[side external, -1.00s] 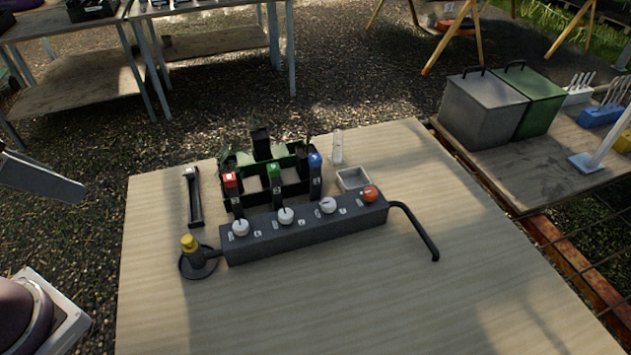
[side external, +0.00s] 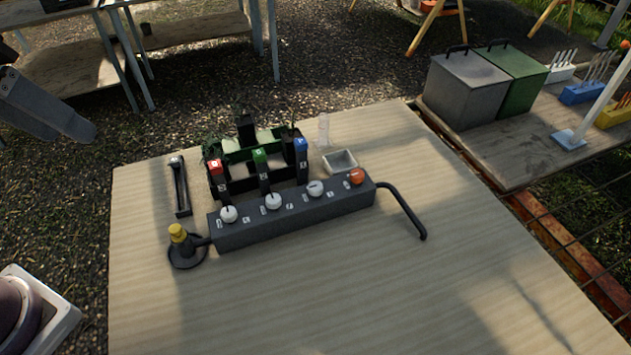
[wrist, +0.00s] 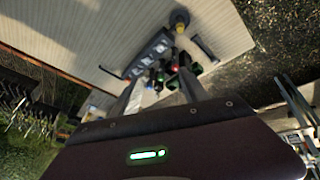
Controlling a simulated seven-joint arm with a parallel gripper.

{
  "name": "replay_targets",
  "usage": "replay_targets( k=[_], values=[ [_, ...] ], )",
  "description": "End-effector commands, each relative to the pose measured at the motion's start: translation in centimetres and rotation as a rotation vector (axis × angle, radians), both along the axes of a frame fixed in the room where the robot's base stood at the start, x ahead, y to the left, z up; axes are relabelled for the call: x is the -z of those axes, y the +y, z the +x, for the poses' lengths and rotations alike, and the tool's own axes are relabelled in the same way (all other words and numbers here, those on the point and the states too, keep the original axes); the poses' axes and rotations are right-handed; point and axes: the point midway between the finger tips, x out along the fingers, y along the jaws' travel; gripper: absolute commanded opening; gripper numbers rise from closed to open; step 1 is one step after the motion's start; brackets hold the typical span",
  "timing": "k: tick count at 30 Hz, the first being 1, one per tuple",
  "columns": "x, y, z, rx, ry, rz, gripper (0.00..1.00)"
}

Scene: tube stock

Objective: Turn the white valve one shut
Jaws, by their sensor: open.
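A dark valve block (side external: 290,222) lies across the wooden table. It carries three white valves, at its left (side external: 228,214), middle (side external: 273,201) and right (side external: 316,188), and an orange valve (side external: 356,176) at its right end. Small labels sit beside the valves; I cannot read which is number one, nor tell how far each is turned. My gripper (wrist: 158,78) is open and empty in the wrist view, with the block (wrist: 150,52) beyond its fingertips and well apart. My gripper is outside the side view.
A yellow-topped fitting (side external: 180,240) stands at the block's left end, and a bent black pipe (side external: 408,210) leaves its right end. Behind are a green rack (side external: 283,180) with red, green and blue tags, and a white tray (side external: 340,162). The table's front is clear.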

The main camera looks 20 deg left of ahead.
Motion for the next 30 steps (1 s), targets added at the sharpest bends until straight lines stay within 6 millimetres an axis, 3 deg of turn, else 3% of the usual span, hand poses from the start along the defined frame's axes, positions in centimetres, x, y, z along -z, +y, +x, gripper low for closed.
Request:
replay_targets(
  k=[3, 6, 8, 9, 11, 13, 15, 19, 21, 24, 30],
  values=[
    [-1.3, -1.5, 8.7, -0.190, 0.141, -0.158, 0.52],
    [0.1, -3.1, 16.1, -0.364, 0.244, -0.232, 0.52],
    [2.1, -4.3, 20.3, -0.463, 0.296, -0.249, 0.52],
    [3.9, -5.3, 22.9, -0.525, 0.324, -0.249, 0.52],
    [7.1, -7.2, 26.4, -0.607, 0.359, -0.238, 0.52],
    [11.6, -9.7, 29.4, -0.685, 0.389, -0.207, 0.52],
    [16.2, -12.3, 31.2, -0.738, 0.408, -0.168, 0.52],
    [23.1, -16.0, 32.0, -0.785, 0.425, -0.103, 0.52],
    [25.3, -17.2, 31.9, -0.794, 0.430, -0.082, 0.52],
    [26.9, -17.9, 31.7, -0.798, 0.434, -0.072, 0.52],
    [30.6, -17.9, 31.7, -0.799, 0.435, -0.069, 0.52]
  ],
)
